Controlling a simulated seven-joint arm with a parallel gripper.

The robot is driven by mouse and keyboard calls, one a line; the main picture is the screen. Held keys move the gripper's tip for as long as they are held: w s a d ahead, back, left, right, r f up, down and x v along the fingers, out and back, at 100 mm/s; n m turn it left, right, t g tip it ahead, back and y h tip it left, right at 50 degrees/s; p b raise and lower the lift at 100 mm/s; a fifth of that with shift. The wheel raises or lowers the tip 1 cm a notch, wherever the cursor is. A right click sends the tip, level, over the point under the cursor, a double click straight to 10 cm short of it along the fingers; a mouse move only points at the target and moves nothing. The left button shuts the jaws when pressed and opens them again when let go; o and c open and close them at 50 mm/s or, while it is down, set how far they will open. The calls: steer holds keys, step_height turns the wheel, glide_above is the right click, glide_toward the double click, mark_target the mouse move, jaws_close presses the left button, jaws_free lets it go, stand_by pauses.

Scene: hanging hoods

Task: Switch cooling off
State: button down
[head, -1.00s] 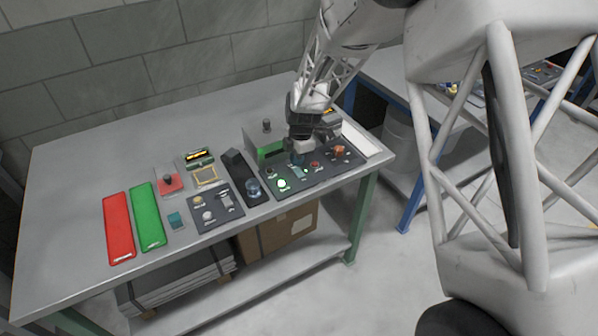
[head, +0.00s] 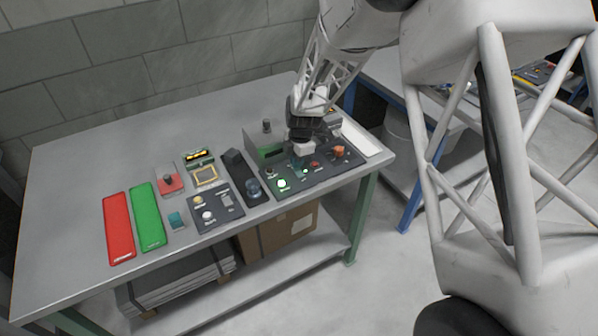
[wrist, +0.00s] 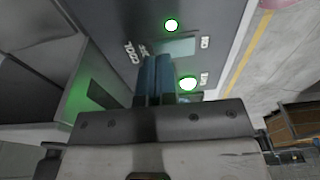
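The dark control panel (head: 325,172) lies at the right of the bench. In the wrist view a "COOL" label (wrist: 133,54) is printed on it, beside a pale, flat rectangular piece (wrist: 178,47), which may be the cooling switch. My gripper (head: 299,162) is over the panel, pointing down. Its two blue fingers (wrist: 156,79) are together with nothing visible between them, close to the label. I cannot tell whether they touch the panel. The fingers and palm hide part of it.
A red button (head: 315,164) and an orange knob (head: 338,151) sit right of my gripper. Left are a black holder (head: 240,172), a smaller switch panel (head: 217,205), and red (head: 118,228) and green (head: 147,217) strips.

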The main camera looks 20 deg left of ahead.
steer(key=shift+f, duration=0.5)
stand_by(0.5)
steer(key=shift+r, duration=3.5)
